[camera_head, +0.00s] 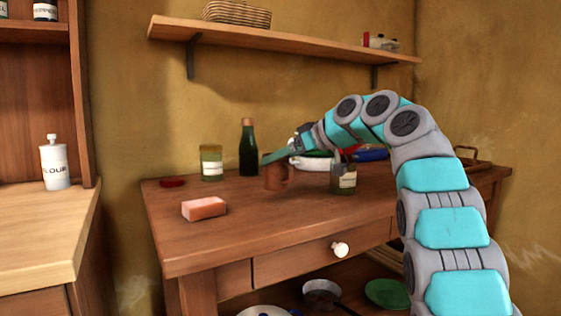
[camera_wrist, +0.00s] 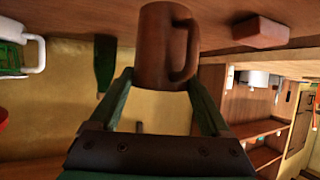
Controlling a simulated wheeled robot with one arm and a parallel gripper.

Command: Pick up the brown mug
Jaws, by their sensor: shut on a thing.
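The brown mug (camera_head: 276,178) is on or just above the wooden table in the head view, near the table's middle; I cannot tell whether its base touches the top. In the wrist view the mug (camera_wrist: 160,50) sits between the fingers of my gripper (camera_wrist: 162,88), with its handle toward the right finger. My gripper is shut on the mug. In the head view my gripper (camera_head: 277,160) reaches it from the upper right, and my arm hides part of the things behind.
A pink brick-shaped block (camera_head: 204,208) lies front left on the table (camera_head: 260,235). A dark bottle (camera_head: 248,150) and a labelled jar (camera_head: 211,163) stand behind the mug. Another jar (camera_head: 343,182) stands close on its right. A wall shelf (camera_head: 290,42) runs above.

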